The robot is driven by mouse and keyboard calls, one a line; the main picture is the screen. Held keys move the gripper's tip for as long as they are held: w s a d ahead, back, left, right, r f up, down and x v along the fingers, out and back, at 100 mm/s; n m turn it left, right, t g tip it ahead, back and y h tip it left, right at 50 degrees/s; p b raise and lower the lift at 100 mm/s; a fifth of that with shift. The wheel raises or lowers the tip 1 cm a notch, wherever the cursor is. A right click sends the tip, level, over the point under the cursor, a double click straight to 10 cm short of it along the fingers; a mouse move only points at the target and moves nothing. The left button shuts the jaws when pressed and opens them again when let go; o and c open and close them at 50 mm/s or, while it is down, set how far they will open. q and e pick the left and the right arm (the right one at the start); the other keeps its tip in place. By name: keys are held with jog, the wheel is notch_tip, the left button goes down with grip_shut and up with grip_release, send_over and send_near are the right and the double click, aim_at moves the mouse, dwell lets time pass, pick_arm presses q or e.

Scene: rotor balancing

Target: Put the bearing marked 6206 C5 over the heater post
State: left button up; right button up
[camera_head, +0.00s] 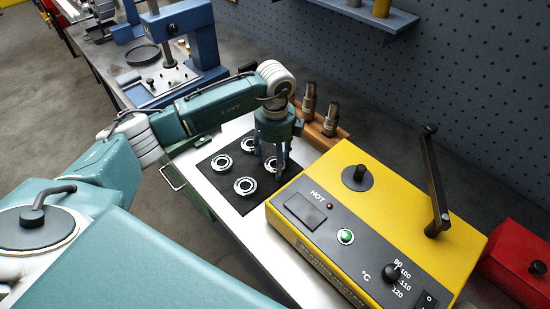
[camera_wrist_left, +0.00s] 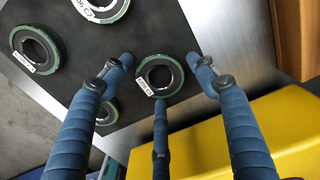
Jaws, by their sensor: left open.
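Several ring bearings with small white labels lie on a black mat (camera_head: 229,202). One bearing (camera_head: 221,162) is at the left, one (camera_head: 245,186) is nearer to me, and another (camera_head: 249,143) is at the back. A further bearing (camera_wrist_left: 143,68) lies below my left gripper (camera_head: 276,158), between its spread fingers in the left wrist view. That gripper is open and empty. The heater post (camera_head: 359,172) stands bare on the yellow heater (camera_head: 400,195).
The heater has a black upright arm (camera_head: 434,185), knobs and a HOT lamp. Dark cylinders (camera_head: 309,101) stand in a wooden rack (camera_head: 322,135) behind the gripper. A red box (camera_head: 517,262) is at the right. A blue press (camera_head: 188,45) stands at the back left.

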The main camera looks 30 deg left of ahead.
pick_arm(q)
jog(key=shift+c, duration=0.6)
jog(key=c, duration=0.8)
jog(key=shift+r+p, duration=2.2)
jog(key=shift+r, duration=0.9)
